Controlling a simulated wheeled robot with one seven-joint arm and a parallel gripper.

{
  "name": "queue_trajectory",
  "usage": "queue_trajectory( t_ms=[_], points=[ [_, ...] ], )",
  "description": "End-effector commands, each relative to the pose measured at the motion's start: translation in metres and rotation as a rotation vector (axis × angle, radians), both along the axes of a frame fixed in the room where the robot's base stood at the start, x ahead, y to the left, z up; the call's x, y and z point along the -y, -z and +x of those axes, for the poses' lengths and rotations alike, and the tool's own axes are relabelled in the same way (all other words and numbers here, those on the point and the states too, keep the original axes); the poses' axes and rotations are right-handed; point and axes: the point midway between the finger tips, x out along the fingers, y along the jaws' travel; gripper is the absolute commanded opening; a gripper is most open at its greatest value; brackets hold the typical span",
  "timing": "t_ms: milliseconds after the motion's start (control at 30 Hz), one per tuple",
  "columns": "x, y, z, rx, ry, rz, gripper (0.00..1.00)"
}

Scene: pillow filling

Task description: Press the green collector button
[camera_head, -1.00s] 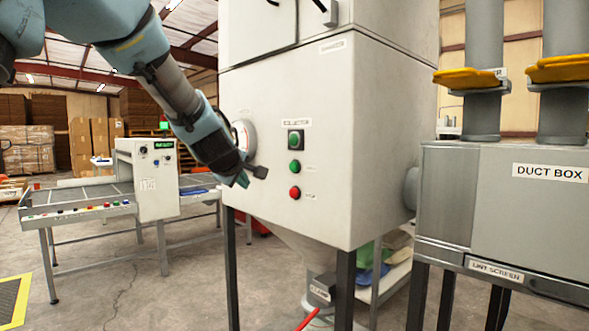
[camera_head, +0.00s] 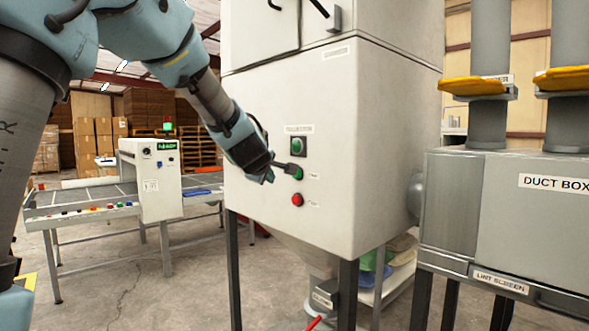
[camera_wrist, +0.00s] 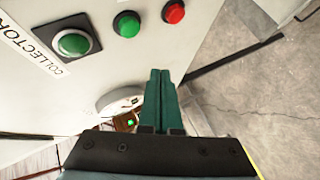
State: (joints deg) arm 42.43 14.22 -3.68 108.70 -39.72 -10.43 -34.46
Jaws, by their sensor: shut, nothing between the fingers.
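The collector (camera_head: 262,110) is a large grey-white cabinet. Its green collector button (camera_head: 298,146) sits in a dark square frame under a label. A smaller green button (camera_head: 297,174) is below it, and a red button (camera_head: 297,200) lower still. The wrist view shows the framed green button (camera_wrist: 73,44) at upper left beside the COLLECTOR lettering. My gripper (camera_head: 284,168) is shut and empty. In the head view its tip overlaps the left edge of the smaller green button, below the framed one. Contact cannot be told. The wrist view shows the closed fingers (camera_wrist: 160,74) apart from the framed button.
A grey duct box (camera_head: 505,210) with yellow-handled gates stands at right. A sorting table (camera_head: 80,212) with a white control unit (camera_head: 150,185) stands at left. A round gauge (camera_wrist: 122,98) on the cabinet shows near my fingers in the wrist view. Open floor lies in front at left.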

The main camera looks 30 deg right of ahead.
Motion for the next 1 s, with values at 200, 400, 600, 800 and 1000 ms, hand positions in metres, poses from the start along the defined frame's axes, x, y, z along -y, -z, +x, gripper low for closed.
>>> queue_trajectory(
  t_ms=[200, 400, 600, 800, 1000],
  points=[
    [0.031, -0.005, 0.006, 0.0, 0.001, 0.002, 0.0],
    [0.049, -0.003, 0.01, 0.0, 0.0, 0.001, 0.0],
    [0.056, -0.001, 0.011, 0.001, 0.0, 0.001, 0.0],
    [0.056, 0.0, 0.011, 0.001, 0.0, 0.001, 0.0],
    [0.056, 0.0, 0.011, 0.001, 0.0, 0.001, 0.0]
  ],
)
